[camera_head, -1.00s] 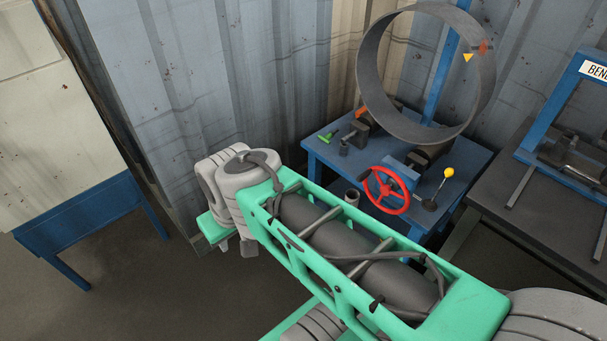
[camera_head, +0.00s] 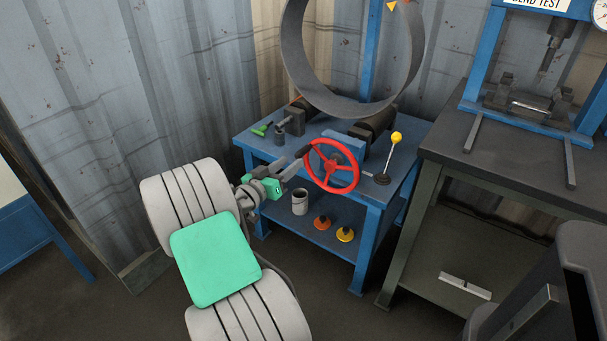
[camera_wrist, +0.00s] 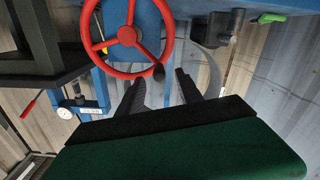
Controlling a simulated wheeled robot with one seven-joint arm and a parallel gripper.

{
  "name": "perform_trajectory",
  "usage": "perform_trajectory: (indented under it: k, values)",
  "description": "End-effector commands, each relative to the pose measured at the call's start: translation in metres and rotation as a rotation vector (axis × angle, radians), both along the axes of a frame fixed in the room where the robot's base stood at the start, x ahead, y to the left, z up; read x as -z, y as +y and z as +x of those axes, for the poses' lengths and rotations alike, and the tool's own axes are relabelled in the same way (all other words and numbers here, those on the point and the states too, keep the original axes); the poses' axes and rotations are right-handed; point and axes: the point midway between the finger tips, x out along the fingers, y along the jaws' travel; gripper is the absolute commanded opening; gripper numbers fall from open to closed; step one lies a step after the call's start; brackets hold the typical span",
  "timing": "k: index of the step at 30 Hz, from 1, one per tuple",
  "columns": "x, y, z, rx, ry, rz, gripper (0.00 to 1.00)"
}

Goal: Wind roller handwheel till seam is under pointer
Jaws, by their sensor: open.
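The red handwheel (camera_head: 332,166) is on the front of the blue roller stand. It also shows in the wrist view (camera_wrist: 128,44), with a dark handle knob (camera_wrist: 158,72) at its rim. My gripper (camera_head: 303,156) is at the wheel's left rim in the head view. In the wrist view my gripper (camera_wrist: 160,88) is open, its two dark fingers apart with the knob seen between their tips; I cannot tell whether they touch it. The large grey pipe ring (camera_head: 352,106) rests on the rollers. The yellow pointer (camera_head: 391,7) is at the top edge. The seam is not clear.
A yellow-knobbed lever (camera_head: 396,138) stands just right of the wheel. A cup (camera_head: 299,202) and orange and yellow items are on the lower shelf. A bend-test bench (camera_head: 500,150) stands right.

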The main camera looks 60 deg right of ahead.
Motion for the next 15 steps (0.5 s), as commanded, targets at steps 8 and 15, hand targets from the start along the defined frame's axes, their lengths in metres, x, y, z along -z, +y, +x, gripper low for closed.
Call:
perform_trajectory:
  k: [8, 15]
  values:
    - [-0.003, -0.041, -0.010, 0.007, 0.005, -0.025, 0.42]
    - [-0.004, -0.076, -0.014, 0.004, 0.006, -0.024, 0.42]
